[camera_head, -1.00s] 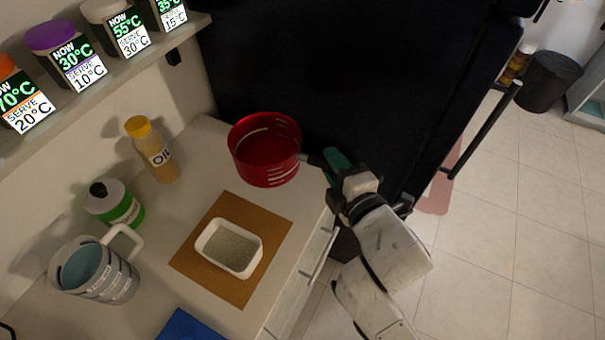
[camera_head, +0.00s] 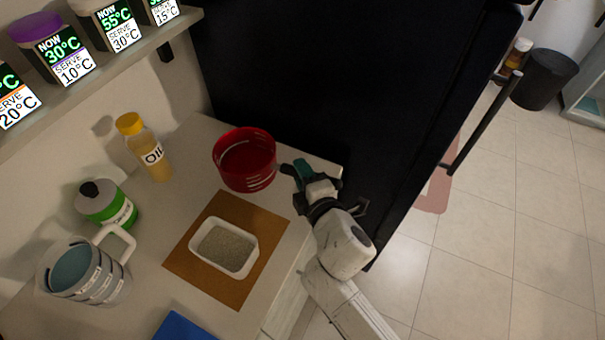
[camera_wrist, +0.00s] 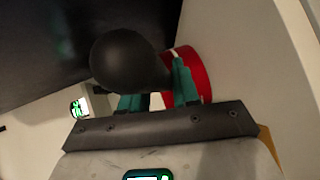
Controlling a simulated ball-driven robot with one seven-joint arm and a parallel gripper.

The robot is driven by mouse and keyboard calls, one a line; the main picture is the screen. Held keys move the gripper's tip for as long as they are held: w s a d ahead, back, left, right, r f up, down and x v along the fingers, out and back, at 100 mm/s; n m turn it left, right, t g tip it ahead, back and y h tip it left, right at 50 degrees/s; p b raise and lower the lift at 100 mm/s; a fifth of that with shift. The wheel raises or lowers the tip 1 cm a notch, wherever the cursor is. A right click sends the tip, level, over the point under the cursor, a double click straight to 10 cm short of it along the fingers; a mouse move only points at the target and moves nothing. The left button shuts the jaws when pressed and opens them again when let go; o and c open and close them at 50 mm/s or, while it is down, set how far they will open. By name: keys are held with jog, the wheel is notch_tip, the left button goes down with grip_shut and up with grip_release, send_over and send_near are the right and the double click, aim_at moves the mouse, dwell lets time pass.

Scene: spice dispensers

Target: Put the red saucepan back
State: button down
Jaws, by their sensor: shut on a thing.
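The red saucepan (camera_head: 245,160) is at the back right of the worktop, close to the black panel. It looks upright; I cannot tell from this view whether its base touches the worktop. My gripper (camera_head: 297,172) is right of the pan at the counter's edge, with teal fingertips pointing towards it. In the wrist view, my gripper (camera_wrist: 150,98) is shut on the dark, rounded handle (camera_wrist: 125,62), and the red pan wall (camera_wrist: 190,72) shows just beyond. The handle is mostly hidden in the head view.
A brown mat (camera_head: 190,265) bears a white dish of grains (camera_head: 224,250). The oil bottle (camera_head: 148,150), green-banded bottle (camera_head: 108,205) and grey jug (camera_head: 85,273) stand left. A shelf (camera_head: 100,65) of spice dispensers is above. The black panel (camera_head: 300,80) rises behind the pan.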

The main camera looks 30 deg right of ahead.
jog(key=shift+r, duration=0.1)
jog(key=c, duration=0.8)
grip_release()
jog(key=shift+f, duration=0.2)
jog(key=shift+r, duration=0.15)
jog(key=shift+b+v, duration=1)
jog(key=shift+v, duration=5)
